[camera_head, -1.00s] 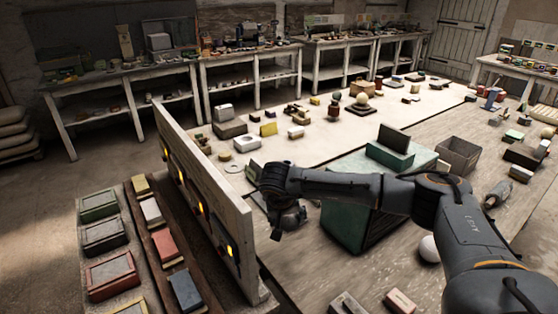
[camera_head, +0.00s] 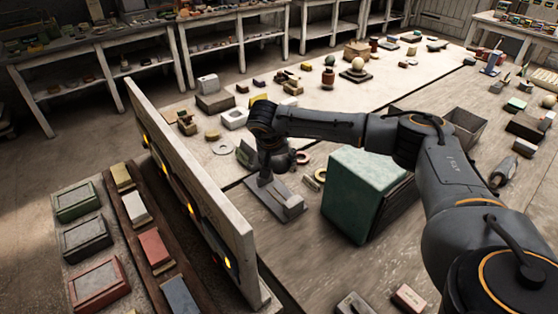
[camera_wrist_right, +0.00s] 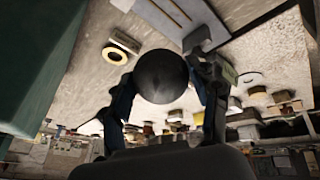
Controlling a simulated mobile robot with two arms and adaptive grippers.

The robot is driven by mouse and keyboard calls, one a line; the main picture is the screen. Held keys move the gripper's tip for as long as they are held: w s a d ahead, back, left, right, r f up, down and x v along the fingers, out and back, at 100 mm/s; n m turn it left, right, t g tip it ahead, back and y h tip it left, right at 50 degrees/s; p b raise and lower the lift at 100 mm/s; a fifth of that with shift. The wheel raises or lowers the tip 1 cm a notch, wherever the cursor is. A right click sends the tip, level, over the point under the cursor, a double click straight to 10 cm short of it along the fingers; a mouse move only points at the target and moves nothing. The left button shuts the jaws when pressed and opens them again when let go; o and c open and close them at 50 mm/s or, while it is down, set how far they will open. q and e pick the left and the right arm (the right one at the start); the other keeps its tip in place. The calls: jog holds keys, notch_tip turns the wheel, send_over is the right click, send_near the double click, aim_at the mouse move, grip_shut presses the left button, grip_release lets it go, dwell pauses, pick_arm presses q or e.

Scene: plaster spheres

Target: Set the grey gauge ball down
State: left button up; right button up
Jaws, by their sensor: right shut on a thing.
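In the right wrist view, the grey gauge ball (camera_wrist_right: 163,75) is a smooth dark grey sphere between the two fingers of my right gripper (camera_wrist_right: 166,100). The fingers are shut on it from both sides. In the head view, my right gripper (camera_head: 277,158) hangs below its wrist over the table, left of the green box. The ball is hard to make out there against the dark hand. A flat grey plate with a block on it (camera_head: 275,200) lies just below the hand in the picture. My left gripper is not in view.
The green box (camera_head: 362,185) stands right of the hand. A tall upright board with yellow lights (camera_head: 190,180) stands to the left. Pale rings (camera_head: 221,148) and small blocks lie behind the hand. A cream ball on a dark base (camera_head: 357,66) stands farther back.

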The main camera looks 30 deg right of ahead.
aim_at(279, 173)
jog(key=shift+f+b, duration=0.8)
jog(key=shift+f, duration=0.15)
notch_tip(279, 173, down, 3)
jog(key=shift+r+b, duration=0.15)
jog(key=shift+b, duration=0.8)
jog(key=shift+f, duration=0.45)
pick_arm(q)
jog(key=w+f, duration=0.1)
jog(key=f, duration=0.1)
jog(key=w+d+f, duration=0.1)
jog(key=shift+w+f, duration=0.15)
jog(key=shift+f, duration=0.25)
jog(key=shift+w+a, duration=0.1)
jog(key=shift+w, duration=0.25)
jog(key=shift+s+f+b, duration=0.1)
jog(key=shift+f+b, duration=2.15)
jog(key=shift+b, duration=0.25)
pick_arm(e)
jog(key=shift+f, duration=3.1)
jog(key=o, duration=1.6)
jog(key=shift+s, duration=0.1)
